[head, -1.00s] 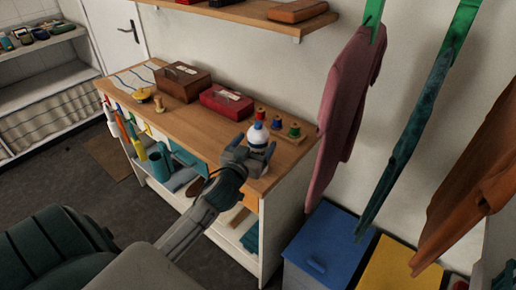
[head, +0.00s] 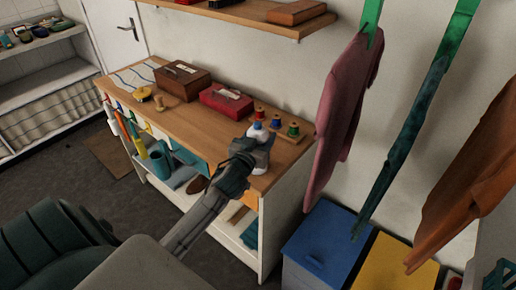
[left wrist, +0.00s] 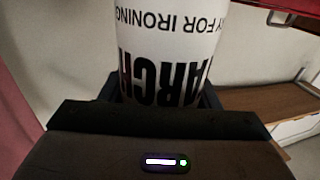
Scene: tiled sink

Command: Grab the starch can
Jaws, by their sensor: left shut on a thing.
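In the left wrist view the white can (left wrist: 168,45) fills the upper middle, with black lettering upside down. My left gripper (head: 260,148) is shut on the can's body, with a dark finger on either side of it in the left wrist view. My right gripper is not in view.
Several thread spools (head: 281,125) stand close behind the can. A red box (head: 226,101) and a brown box (head: 183,80) sit farther left on the worktop (head: 185,117). A pink garment (head: 345,110) hangs just right of the worktop. A blue bin (head: 325,250) stands below.

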